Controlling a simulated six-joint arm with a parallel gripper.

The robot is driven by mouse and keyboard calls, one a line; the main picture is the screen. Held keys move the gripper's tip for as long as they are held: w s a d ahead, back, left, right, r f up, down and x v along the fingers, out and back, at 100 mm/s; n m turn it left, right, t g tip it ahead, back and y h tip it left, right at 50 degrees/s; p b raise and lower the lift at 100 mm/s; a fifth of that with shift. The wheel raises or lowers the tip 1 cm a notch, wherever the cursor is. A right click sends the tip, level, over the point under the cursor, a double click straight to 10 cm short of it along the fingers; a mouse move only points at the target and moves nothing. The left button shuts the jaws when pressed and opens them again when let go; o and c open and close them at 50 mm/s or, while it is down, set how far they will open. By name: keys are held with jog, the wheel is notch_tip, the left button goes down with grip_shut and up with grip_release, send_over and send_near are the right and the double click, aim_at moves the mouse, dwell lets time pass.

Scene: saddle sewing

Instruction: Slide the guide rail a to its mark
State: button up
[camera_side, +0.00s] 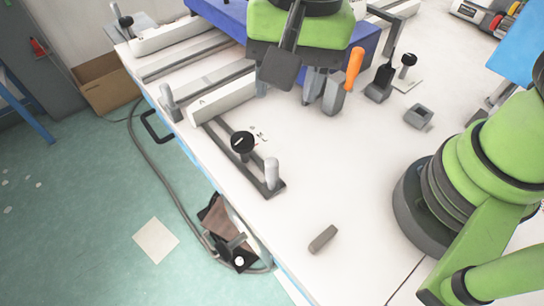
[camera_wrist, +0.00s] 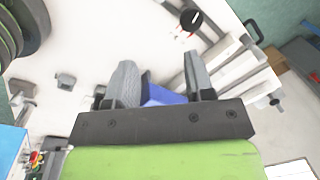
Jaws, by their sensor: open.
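The guide rail a (camera_side: 222,99) is a long white bar with a small letter A near its end and a grey upright post (camera_side: 170,101) at its left end. It lies at the left of the table. A dark slotted bracket with a black knob (camera_side: 242,142) and a light grey post (camera_side: 271,173) runs from it toward the viewer. Small dark marks show on the table beside the knob; which mark belongs to the rail I cannot tell. My gripper (camera_side: 297,97) is open above the table, right of the rail.
A blue block (camera_side: 224,16) stands behind my gripper. More white rails (camera_side: 180,35) lie at the back left. An orange-handled tool (camera_side: 354,68) stands close right of my gripper. A small grey block (camera_side: 419,116) and a loose grey bar (camera_side: 323,239) lie on otherwise clear table.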

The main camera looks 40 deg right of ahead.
send_over(272, 161)
jog(key=shift+m+g+h, duration=0.4)
notch_tip(272, 161, down, 6)
jog(key=shift+a+r, duration=0.1)
jog(key=shift+r, duration=0.1)
notch_tip(272, 161, down, 10)
jog(key=shift+r, duration=0.25)
jog(key=shift+c, duration=0.5)
grip_shut()
jog(key=shift+s, duration=1.35)
jog(key=shift+o, duration=0.5)
grip_release()
jog(key=shift+r, duration=0.1)
notch_tip(272, 161, up, 10)
jog(key=shift+w, duration=0.1)
